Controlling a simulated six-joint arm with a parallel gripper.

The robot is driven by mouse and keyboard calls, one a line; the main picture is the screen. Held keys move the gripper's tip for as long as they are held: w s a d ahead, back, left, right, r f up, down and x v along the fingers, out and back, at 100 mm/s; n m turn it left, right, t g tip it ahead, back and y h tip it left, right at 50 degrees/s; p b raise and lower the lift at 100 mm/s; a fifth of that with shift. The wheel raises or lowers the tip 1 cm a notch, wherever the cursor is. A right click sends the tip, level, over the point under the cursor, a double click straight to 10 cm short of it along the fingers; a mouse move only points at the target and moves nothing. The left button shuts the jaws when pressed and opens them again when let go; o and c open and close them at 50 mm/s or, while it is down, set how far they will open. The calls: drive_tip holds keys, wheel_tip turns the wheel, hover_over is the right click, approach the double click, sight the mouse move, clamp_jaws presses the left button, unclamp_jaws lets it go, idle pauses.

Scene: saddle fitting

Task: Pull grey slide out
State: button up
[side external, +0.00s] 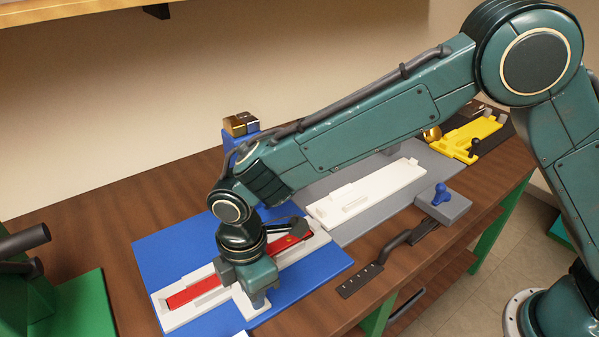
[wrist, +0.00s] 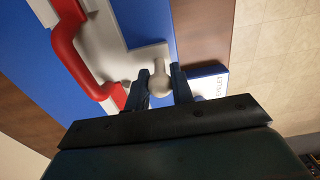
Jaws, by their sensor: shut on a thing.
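My gripper (side external: 258,297) points down at the front side of a white fixture (side external: 178,317) on a blue mat (side external: 160,248). In the wrist view my gripper (wrist: 160,88) is shut on a pale grey round knob (wrist: 159,82), with one dark finger on each side of it. The knob sits at the edge of the pale fixture body. Most of the slide under the knob is hidden, so I cannot tell how far out it is. A long red part (side external: 195,290) lies in the fixture, and its arched red handle (wrist: 72,55) shows in the wrist view.
A small block with lettering (wrist: 208,84) is right of my fingers. A white fixture (side external: 370,190) lies on a grey mat, with a blue knob (side external: 441,194) on a grey block nearby. A yellow fixture (side external: 468,138) is farther back. A dark handle (side external: 385,262) lies near the table's front edge.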

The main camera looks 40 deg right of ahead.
drive_tip(key=shift+s, duration=1)
drive_tip(key=shift+s, duration=0.8)
drive_tip(key=shift+s, duration=0.75)
drive_tip(key=shift+o, duration=0.2)
drive_tip(key=shift+s, duration=0.1)
drive_tip(key=shift+o, duration=0.6)
drive_tip(key=shift+s, duration=0.15)
